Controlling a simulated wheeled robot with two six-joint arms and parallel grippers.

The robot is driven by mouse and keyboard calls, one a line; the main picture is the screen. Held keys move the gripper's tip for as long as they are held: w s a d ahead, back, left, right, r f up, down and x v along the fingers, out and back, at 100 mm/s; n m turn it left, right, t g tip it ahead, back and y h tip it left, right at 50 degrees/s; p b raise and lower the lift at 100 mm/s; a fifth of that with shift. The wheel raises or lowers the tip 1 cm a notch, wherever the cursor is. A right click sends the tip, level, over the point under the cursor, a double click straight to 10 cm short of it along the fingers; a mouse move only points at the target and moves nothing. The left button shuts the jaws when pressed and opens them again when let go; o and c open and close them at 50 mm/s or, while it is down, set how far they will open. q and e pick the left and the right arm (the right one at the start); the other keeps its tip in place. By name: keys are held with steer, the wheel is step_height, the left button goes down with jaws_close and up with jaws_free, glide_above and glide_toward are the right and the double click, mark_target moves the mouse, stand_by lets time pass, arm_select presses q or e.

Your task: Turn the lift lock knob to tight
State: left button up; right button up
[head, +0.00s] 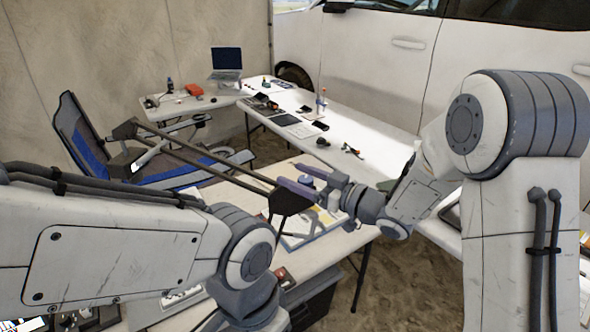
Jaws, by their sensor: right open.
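My right gripper (293,174) reaches in from the right over the near table (215,195). Its two purplish fingers are apart, beside the dark end bracket (290,200) of a long twin-rod frame (205,163). A small blue round part (307,182) shows between the fingers. I cannot tell whether it is the lift lock knob, or whether the fingers touch it. No tight or loose marking is readable. My left arm crosses the lower left, and its gripper is out of view.
A blue and grey folding chair (80,140) stands behind the rods. A long white table (345,135) with several small items runs along a white vehicle (385,60). A laptop (226,62) sits at the back. Sandy ground (405,280) shows at lower right.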

steer(key=shift+w+a, duration=0.3)
steer(key=shift+a, duration=0.15)
steer(key=shift+c, duration=0.4)
jaws_close()
